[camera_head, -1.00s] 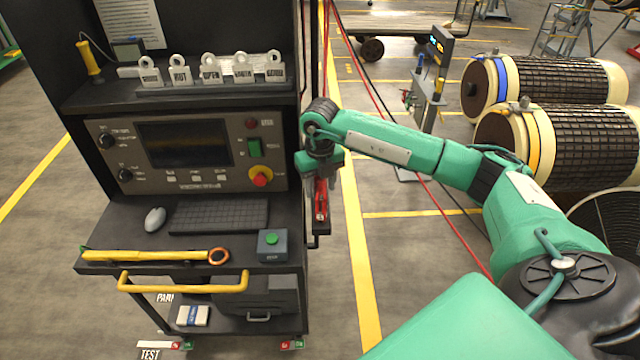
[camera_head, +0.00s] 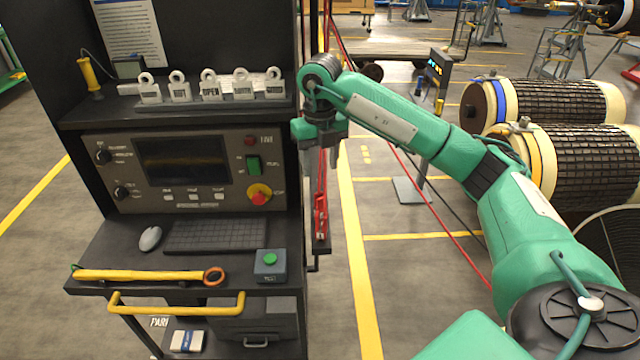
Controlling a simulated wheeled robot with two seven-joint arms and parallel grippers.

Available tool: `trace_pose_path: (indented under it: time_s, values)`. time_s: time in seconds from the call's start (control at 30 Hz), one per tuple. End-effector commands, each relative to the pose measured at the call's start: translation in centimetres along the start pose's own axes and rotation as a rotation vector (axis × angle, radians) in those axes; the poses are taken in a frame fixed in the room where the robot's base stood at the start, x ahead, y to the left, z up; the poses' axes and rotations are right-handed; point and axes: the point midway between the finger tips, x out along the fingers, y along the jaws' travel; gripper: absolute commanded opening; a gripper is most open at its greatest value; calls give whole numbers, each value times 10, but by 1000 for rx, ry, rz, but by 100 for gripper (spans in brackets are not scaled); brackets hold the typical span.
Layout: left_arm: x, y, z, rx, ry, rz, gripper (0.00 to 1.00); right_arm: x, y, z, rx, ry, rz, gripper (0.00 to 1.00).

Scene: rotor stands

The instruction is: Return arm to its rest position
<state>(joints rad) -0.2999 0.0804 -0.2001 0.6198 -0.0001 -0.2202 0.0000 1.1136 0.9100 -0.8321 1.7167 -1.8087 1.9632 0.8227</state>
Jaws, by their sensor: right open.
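My right arm (camera_head: 385,115) is green and reaches in from the right across the aisle. Its gripper (camera_head: 328,160) hangs pointing down beside the right edge of the black control cart, above a red tool (camera_head: 320,216) on the cart's side. The gripper is open, and nothing shows between its fingers. It looks apart from the red tool. My left gripper is not in view.
The cart's shelf (camera_head: 120,232) carries a keyboard (camera_head: 215,236), a mouse (camera_head: 150,238), a yellow wrench-like tool (camera_head: 140,275) and a green-button box (camera_head: 270,264). Rotors (camera_head: 580,165) lie at the right. Red cables (camera_head: 430,212) cross behind my arm. Floor stays clear beside the yellow line (camera_head: 357,270).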

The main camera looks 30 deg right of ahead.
Motion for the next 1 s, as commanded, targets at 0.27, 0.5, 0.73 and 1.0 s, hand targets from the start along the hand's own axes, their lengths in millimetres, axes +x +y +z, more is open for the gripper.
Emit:
trace_pose_path:
  time_s: [0.27,0.5,0.73,1.0]
  values:
    - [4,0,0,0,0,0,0,-17,0,0,0,0,0,50]
    - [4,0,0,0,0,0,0,-8,17,-2,-38,0,55,50]
    - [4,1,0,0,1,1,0,31,128,-29,-228,-8,466,50]
    - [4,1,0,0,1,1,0,18,251,-86,-276,-20,1119,50]
